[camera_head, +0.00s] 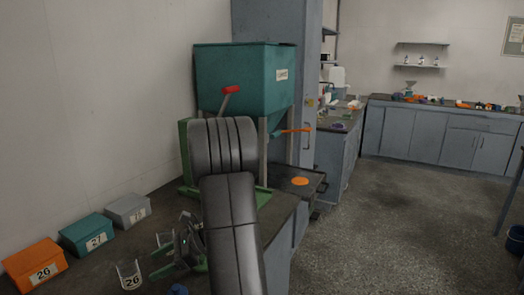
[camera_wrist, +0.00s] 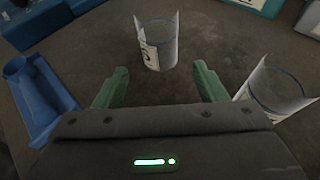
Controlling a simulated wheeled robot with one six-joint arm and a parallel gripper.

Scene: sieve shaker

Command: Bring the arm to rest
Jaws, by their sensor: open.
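My gripper is open and empty, its green fingers spread wide in the wrist view (camera_wrist: 158,88). It also shows low over the bench in the head view (camera_head: 157,264), at the end of my grey arm. A clear beaker with a white label (camera_wrist: 158,48) stands just beyond the fingertips, around the middle of the gap, apart from them. A second clear beaker (camera_wrist: 273,92) is right of the right finger.
Orange (camera_head: 36,262), teal (camera_head: 88,235) and grey (camera_head: 128,210) labelled boxes line the wall. A blue tubular piece (camera_wrist: 38,98) lies left of the gripper. A teal hopper (camera_head: 240,78) with a red-tipped handle stands behind my arm. Open floor lies to the right.

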